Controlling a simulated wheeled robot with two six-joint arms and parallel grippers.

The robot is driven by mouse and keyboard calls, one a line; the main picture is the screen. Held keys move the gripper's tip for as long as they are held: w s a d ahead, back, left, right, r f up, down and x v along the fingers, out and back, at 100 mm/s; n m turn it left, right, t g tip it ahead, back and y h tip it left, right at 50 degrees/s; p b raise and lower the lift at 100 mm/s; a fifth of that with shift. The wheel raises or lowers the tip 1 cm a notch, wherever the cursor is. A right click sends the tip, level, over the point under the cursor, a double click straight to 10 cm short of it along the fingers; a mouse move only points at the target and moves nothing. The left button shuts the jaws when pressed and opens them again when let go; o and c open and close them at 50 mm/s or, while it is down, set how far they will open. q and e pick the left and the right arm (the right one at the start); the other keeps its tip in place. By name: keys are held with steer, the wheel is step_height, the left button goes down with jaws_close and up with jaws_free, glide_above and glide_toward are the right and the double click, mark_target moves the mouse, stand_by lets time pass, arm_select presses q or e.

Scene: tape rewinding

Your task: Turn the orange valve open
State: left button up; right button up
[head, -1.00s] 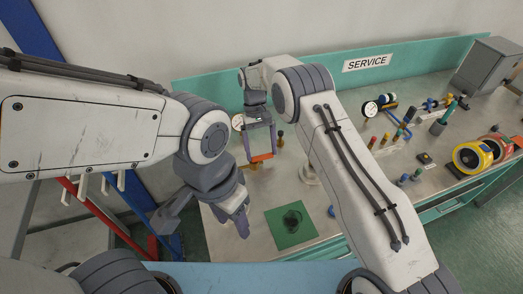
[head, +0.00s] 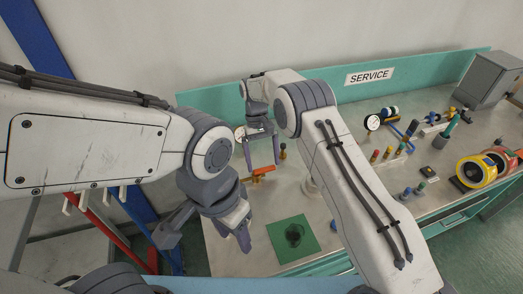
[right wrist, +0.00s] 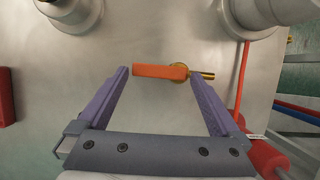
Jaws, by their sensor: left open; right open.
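The orange valve handle (head: 264,170) is a short flat bar on a brass valve body on the bench in the head view. It also shows in the right wrist view (right wrist: 152,71), lying crosswise, with a brass stub (right wrist: 208,75) pointing right. My right gripper (head: 262,164) is open at the handle in the head view. My left gripper (head: 243,241) is lower in the head view, open and empty, left of the green mat.
The green mat (head: 309,246) with a dark round item lies at the bench front. Dial gauges, coloured pegs and a yellow reel (head: 468,174) stand to the right. A grey box (head: 489,78) is at the back right. A red object (right wrist: 265,158) shows in the right wrist view.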

steer(key=p+v, duration=0.2)
steer(key=v, duration=0.8)
steer(key=shift+p, duration=0.3)
